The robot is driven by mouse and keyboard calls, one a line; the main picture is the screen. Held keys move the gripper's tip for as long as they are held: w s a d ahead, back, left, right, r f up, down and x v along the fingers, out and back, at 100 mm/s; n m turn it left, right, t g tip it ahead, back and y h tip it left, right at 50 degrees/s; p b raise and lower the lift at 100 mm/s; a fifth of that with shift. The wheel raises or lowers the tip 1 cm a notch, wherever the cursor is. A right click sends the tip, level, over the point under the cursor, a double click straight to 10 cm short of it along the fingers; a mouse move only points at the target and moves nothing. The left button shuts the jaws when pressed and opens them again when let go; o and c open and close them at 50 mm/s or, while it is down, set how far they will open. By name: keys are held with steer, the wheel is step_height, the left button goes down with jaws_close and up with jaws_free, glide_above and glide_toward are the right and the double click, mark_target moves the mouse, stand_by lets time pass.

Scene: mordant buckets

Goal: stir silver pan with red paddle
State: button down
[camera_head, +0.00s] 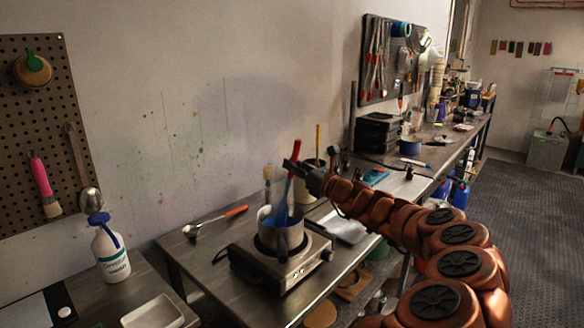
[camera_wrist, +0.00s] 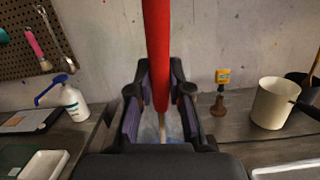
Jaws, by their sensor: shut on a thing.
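The silver pan (camera_head: 281,238) sits on a hot plate on the metal bench in the head view. My gripper (camera_head: 296,167) is above the pan and shut on the red paddle (camera_head: 297,149). The paddle stands nearly upright, with its red handle rising above the fingers. Below the fingers, a bluish shape reaches down into the pan opening; where the paddle's lower end sits is unclear. In the wrist view the red handle (camera_wrist: 156,50) runs down between the fingers of my gripper (camera_wrist: 159,98), with a pale shaft below. The pan's inside is mostly hidden there.
The hot plate (camera_head: 283,263) is under the pan. A red-handled ladle (camera_head: 215,221) lies to its left. A whitish pot (camera_head: 306,189) stands behind, right of the pan; it also shows in the wrist view (camera_wrist: 272,103). A spray bottle (camera_head: 110,255) and white tray (camera_head: 153,314) are at left.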

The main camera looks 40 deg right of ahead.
mark_target(299, 141)
steer(key=shift+s+d+r+p, duration=0.15)
steer(key=shift+r+p, duration=0.8)
steer(key=shift+r, duration=0.25)
steer(key=shift+s+d+r+p, duration=0.15)
steer(key=shift+s+r+p, duration=0.05)
steer(key=shift+r+p, duration=0.85)
steer(key=shift+s+d+r+p, duration=0.15)
steer(key=shift+r+p, duration=0.65)
steer(key=shift+r, duration=0.5)
step_height(299, 141, up, 3)
steer(key=p, duration=0.2)
steer(key=shift+r+p, duration=0.15)
steer(key=shift+p, duration=0.15)
step_height(299, 141, up, 2)
steer(key=shift+r+p, duration=0.15)
steer(key=shift+p, duration=0.4)
steer(key=shift+r, duration=2.7)
